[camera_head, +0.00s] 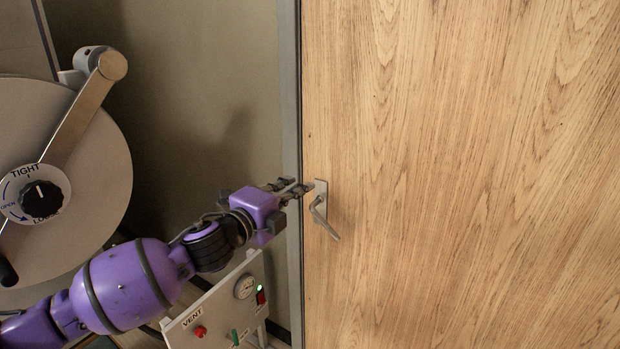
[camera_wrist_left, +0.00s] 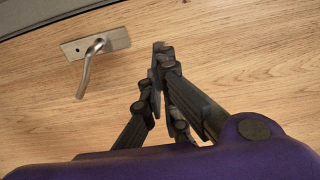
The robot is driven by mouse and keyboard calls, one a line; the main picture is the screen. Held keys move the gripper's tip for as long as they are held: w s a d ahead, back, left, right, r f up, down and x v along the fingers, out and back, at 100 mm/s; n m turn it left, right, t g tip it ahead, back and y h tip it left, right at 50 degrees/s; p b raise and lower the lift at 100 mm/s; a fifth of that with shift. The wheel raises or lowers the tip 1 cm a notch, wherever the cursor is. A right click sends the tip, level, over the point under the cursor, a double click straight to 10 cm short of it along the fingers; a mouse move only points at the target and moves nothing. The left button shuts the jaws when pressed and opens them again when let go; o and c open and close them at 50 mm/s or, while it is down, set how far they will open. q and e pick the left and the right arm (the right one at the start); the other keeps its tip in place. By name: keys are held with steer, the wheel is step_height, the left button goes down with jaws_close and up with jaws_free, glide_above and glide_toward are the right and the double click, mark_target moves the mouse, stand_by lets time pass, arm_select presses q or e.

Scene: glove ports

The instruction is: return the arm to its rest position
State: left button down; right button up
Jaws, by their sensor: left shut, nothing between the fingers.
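My left arm is purple and reaches in from the lower left in the head view. Its gripper (camera_head: 292,187) is just left of the metal door handle (camera_head: 322,212), near the door's left edge. In the left wrist view the gripper (camera_wrist_left: 157,75) has its dark fingers together with nothing between them. The handle also shows there (camera_wrist_left: 92,55), to the left of the fingers and apart from them. The lever is tilted downward in the head view. My right gripper is in neither view.
A wooden door (camera_head: 470,180) fills the right side, set in a grey frame (camera_head: 290,80). A round hatch (camera_head: 95,170) with a lever and dial stands at the left. A vent panel (camera_head: 215,310) with a gauge and buttons sits below my forearm.

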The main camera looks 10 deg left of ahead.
arm_select(q)
steer(key=s+f+n+g+y+p, duration=0.1)
steer(key=s+f+n, duration=0.65)
steer(key=f, duration=0.55)
steer(key=s+f+n+g+y+p, duration=0.1)
steer(key=s+f+n+g+y, duration=0.1)
steer(key=s+f+n, duration=0.65)
steer(key=s+f+n+g+y, duration=0.1)
steer(key=s+f+n, duration=0.1)
steer(key=s+f, duration=0.5)
steer(key=s+a+f+n+g+y+p, duration=0.1)
steer(key=s+f, duration=0.6)
steer(key=s, duration=0.7)
steer(key=s+a+f+n+g+y+p, duration=0.1)
steer(key=s+f+n+g, duration=0.2)
steer(key=s+f, duration=0.4)
steer(key=s, duration=0.4)
steer(key=shift+s+a+f, duration=0.25)
steer(key=shift+f, duration=0.1)
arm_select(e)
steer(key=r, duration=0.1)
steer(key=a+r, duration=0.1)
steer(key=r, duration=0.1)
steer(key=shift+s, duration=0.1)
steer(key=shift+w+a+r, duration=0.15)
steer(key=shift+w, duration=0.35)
